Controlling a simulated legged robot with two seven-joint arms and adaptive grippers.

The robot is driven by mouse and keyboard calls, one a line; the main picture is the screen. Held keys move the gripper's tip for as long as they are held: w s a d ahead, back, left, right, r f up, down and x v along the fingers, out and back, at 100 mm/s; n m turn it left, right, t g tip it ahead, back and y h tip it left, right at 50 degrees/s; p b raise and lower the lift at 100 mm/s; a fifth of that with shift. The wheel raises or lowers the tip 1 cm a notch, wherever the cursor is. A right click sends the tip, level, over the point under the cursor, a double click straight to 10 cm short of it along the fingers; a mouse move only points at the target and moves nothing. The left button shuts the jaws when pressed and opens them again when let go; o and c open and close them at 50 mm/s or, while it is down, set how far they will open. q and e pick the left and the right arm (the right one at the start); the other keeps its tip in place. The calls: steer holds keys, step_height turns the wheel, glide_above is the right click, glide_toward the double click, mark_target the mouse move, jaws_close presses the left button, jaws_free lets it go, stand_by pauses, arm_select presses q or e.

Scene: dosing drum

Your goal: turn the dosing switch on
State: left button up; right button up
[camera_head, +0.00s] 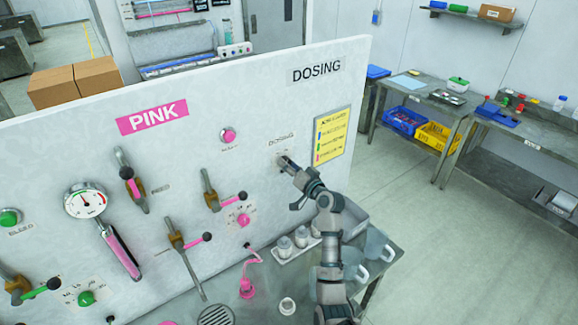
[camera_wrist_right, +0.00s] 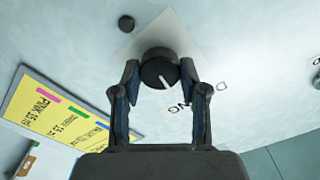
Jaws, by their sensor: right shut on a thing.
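The dosing switch is a round black knob (camera_wrist_right: 160,70) with a white pointer line, on a pale plate on the white panel. In the right wrist view the line points down and slightly right, and the DOSING label beside it appears upside down. My right gripper (camera_head: 286,162) is at the knob, under the small DOSING label (camera_head: 282,138) in the head view, and mostly hides it there. In the wrist view my right gripper (camera_wrist_right: 160,66) has one finger on each side of the knob and is shut on it. My left gripper is out of view.
The panel (camera_head: 240,90) also carries a pink button (camera_head: 228,135), a yellow notice (camera_head: 332,136), a gauge (camera_head: 86,201) and several valve handles. Below my right arm, a bench holds white-lidded containers (camera_head: 285,247) and clear jugs (camera_head: 378,245). The floor at right is clear.

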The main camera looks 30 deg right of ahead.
steer(key=shift+a+f+m, duration=0.1)
steer(key=shift+f+m, duration=0.1)
steer(key=shift+m, duration=0.75)
steer(key=shift+a+f+m, duration=0.1)
steer(key=shift+f+m, duration=0.1)
steer(key=shift+m, duration=0.75)
steer(key=o, duration=1.1)
steer(key=shift+o, duration=0.2)
steer(key=shift+w+d, duration=0.1)
steer(key=shift+w, duration=0.15)
steer(key=shift+r, duration=0.1)
steer(key=s+d, duration=0.1)
steer(key=s, duration=1)
steer(key=shift+s, duration=0.4)
steer(key=shift+d, duration=0.1)
